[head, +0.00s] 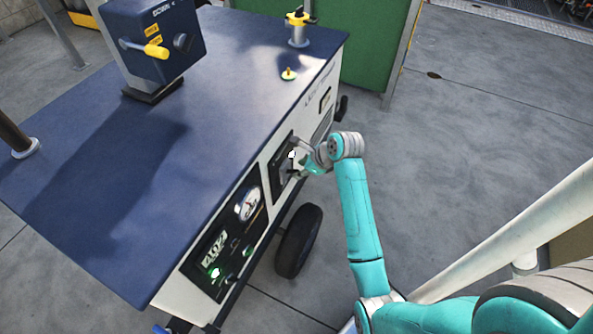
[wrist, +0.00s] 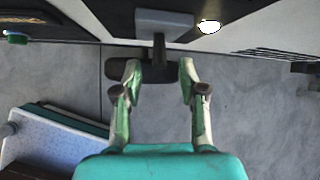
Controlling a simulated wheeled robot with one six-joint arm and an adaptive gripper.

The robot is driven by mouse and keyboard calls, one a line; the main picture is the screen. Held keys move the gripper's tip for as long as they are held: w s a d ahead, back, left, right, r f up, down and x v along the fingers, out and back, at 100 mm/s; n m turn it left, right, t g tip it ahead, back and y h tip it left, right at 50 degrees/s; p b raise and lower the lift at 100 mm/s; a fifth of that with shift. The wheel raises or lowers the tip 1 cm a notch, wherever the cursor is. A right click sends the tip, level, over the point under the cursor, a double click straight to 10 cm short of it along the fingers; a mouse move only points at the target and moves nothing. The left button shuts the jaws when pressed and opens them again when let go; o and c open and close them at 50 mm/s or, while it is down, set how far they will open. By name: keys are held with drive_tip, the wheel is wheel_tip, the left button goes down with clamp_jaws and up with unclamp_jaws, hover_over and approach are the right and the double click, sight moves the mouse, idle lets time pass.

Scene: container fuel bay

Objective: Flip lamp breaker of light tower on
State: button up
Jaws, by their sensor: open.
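The light tower (head: 215,75) is a cart with a dark blue top and a white side. A dark breaker panel (head: 279,170) is on that side, partly hidden by my gripper (head: 300,165). In the wrist view my gripper (wrist: 158,72) is open, fingers apart. A grey block (wrist: 163,21) with a dark lever (wrist: 159,47) sticks out from the panel, just beyond and between the fingertips. I see no clear contact. A bright white light (wrist: 208,26) glows beside the block. Whether the dark bar behind the fingers belongs to the lever is unclear.
A control panel (head: 216,255) with a gauge and a green light is left of the breaker panel. A black wheel (head: 298,242) stands below. A box with a yellow handle (head: 160,42) stands on the top. Grey floor (head: 470,120) is clear to the right.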

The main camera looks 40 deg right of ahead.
drive_tip(key=v, duration=0.7)
drive_tip(key=shift+s+r, duration=0.2)
drive_tip(key=shift+r, duration=0.05)
drive_tip(key=shift+f, duration=0.1)
drive_tip(key=s+a+f+n+t+h, duration=0.1)
drive_tip(key=s+a+f+n+t, duration=0.1)
drive_tip(key=s+a+f+n, duration=0.45)
drive_tip(key=s+a+f+n+t+h, duration=0.1)
drive_tip(key=s+a+f+n, duration=0.3)
drive_tip(key=s+a+n, duration=0.45)
drive_tip(key=s+a+r+n+t, duration=0.2)
drive_tip(key=s+a+r+n, duration=0.2)
drive_tip(key=s+r+n, duration=0.3)
drive_tip(key=s+a+r+n+t, duration=0.3)
drive_tip(key=s+a+r+n, duration=0.2)
drive_tip(key=s+r+n, duration=0.3)
drive_tip(key=s, duration=0.4)
drive_tip(key=shift+a+r+y, duration=0.2)
drive_tip(key=shift+a+y, duration=0.1)
drive_tip(key=shift+y, duration=0.1)
